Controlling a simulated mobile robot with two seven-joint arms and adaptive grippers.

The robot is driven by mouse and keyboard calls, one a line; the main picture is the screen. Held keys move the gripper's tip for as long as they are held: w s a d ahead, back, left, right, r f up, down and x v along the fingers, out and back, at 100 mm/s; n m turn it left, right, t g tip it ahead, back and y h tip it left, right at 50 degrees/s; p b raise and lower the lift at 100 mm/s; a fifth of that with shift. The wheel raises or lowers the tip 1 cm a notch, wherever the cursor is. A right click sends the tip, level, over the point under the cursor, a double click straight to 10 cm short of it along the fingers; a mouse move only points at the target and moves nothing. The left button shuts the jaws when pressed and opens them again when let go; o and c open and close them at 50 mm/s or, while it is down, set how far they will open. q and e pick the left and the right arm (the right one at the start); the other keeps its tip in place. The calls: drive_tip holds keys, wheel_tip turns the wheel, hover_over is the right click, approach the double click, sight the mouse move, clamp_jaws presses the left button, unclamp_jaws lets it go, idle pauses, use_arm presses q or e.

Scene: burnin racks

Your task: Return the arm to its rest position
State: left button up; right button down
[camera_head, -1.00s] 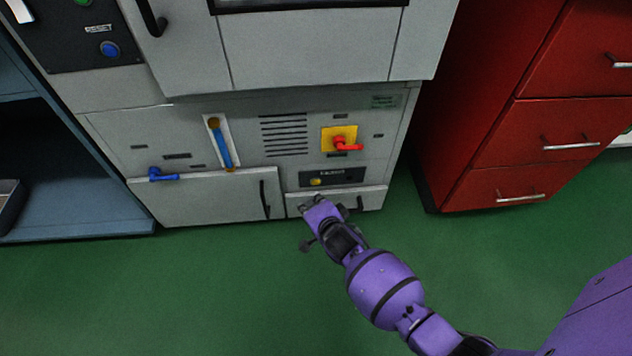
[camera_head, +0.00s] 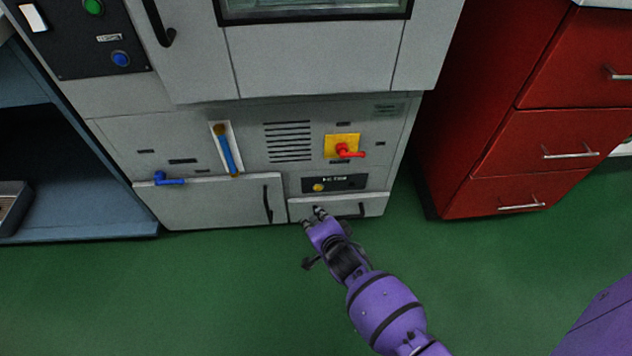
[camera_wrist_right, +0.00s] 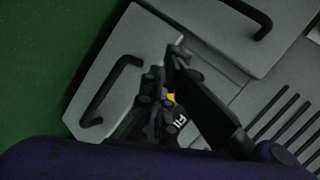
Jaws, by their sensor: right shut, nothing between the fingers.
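My right arm (camera_head: 385,308), purple with black bands, reaches in from the lower right in the head view. Its gripper (camera_head: 313,215) is in front of the small lower panel (camera_head: 375,206) of the grey cabinet, left of that panel's black handle (camera_head: 350,211). In the right wrist view the dark fingers (camera_wrist_right: 163,75) are close together with nothing held. The cabinet's lower front and a black handle (camera_wrist_right: 105,90) show beyond them. Whether the fingers touch the panel cannot be told. My left gripper is not in view.
The grey cabinet (camera_head: 320,60) carries a red switch on a yellow plate (camera_head: 343,147), a blue lever (camera_head: 226,150) and a blue valve handle (camera_head: 168,179). A red drawer unit (camera_head: 530,150) stands right, a blue shelf (camera_head: 80,215) left. Green floor (camera_head: 200,290) is clear.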

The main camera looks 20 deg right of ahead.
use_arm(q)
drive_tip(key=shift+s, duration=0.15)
